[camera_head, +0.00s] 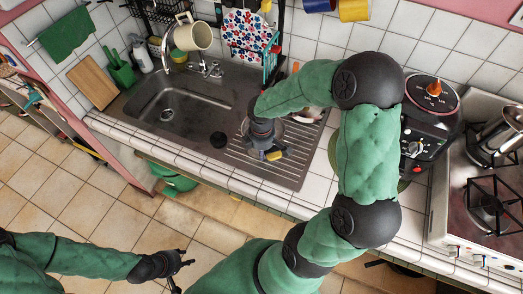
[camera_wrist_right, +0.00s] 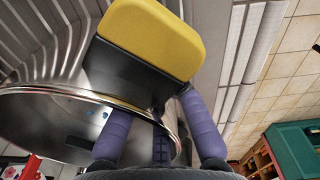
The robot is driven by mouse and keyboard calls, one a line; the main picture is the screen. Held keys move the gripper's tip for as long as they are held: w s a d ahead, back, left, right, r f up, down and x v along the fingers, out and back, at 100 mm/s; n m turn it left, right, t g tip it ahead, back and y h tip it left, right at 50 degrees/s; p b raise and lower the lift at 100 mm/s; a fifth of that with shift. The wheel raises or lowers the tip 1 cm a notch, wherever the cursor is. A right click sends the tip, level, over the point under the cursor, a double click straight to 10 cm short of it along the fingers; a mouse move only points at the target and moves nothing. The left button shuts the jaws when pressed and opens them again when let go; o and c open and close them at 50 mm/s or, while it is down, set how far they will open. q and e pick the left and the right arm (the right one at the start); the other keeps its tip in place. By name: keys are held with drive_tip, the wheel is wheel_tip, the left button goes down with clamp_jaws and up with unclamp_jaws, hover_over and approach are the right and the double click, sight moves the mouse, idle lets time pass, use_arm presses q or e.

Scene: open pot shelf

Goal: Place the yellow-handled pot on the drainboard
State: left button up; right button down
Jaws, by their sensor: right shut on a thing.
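The metal pot (camera_head: 258,131) is over the ribbed drainboard (camera_head: 236,162), mostly hidden under my right gripper and forearm. In the right wrist view its shiny rim and open inside (camera_wrist_right: 62,122) show at the left, and its yellow handle with a black base (camera_wrist_right: 155,36) at the top. My right gripper (camera_wrist_right: 156,108) is shut on the pot by its handle side, one purple finger on each side of the black part. I cannot tell whether the pot's base touches the drainboard. My left gripper (camera_head: 182,272) is open and empty, low over the floor, far from the pot.
The sink basin (camera_head: 172,105) lies left of the drainboard. A cream mug (camera_head: 192,36) hangs behind the tap (camera_head: 209,70). A black appliance (camera_head: 425,130) and the stove (camera_head: 480,195) stand to the right. Plates lie partly hidden behind my right arm.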

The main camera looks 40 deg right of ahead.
drive_tip(key=shift+w, duration=0.1)
drive_tip(key=c, duration=1.3)
unclamp_jaws()
drive_tip(key=shift+r, duration=0.4)
wheel_tip(320, 180, up, 11)
drive_tip(key=p, duration=0.2)
drive_tip(key=shift+a+r+p, duration=0.1)
drive_tip(key=shift+r+p, duration=0.05)
drive_tip(key=shift+p, duration=0.15)
